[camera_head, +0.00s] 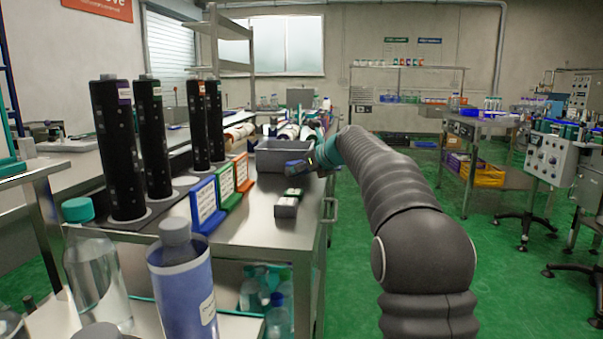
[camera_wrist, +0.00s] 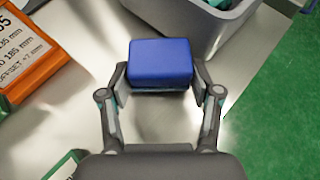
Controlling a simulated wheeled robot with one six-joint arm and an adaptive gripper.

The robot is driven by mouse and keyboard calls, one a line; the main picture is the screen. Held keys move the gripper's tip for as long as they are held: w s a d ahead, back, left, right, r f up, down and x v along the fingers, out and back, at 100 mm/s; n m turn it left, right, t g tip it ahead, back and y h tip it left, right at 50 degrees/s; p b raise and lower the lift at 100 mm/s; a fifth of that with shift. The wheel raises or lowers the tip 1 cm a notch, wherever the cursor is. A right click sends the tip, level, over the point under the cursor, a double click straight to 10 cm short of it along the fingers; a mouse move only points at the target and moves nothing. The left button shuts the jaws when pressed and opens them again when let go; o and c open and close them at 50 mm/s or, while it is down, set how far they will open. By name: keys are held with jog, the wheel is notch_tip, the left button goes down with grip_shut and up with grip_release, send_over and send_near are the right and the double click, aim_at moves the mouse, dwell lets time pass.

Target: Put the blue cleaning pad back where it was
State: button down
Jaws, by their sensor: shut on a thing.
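The blue cleaning pad (camera_wrist: 160,63) is a rounded blue block in the wrist view. My gripper (camera_wrist: 158,80) is shut on it, one finger at each side. In the wrist view the pad is over the steel bench top (camera_wrist: 100,110), and a shadow lies below it. I cannot tell whether it touches the surface.
A grey bin (camera_head: 283,157) stands just behind the pad. Blue, green and orange sign boards (camera_head: 204,203) stand to the left. A small grey box (camera_head: 287,204) sits in front on the bench. Tall black cylinders (camera_head: 152,140) stand farther left.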

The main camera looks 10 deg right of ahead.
jog(key=shift+f, duration=0.15)
jog(key=shift+f, duration=0.6)
jog(key=shift+c, duration=1.1)
grip_release()
jog(key=shift+r+b, duration=0.15)
jog(key=shift+b, duration=0.35)
jog(key=shift+r+b, duration=0.2)
jog(key=shift+b, duration=0.1)
jog(key=v, duration=1.4)
jog(key=shift+f, duration=0.25)
jog(key=shift+s, duration=0.1)
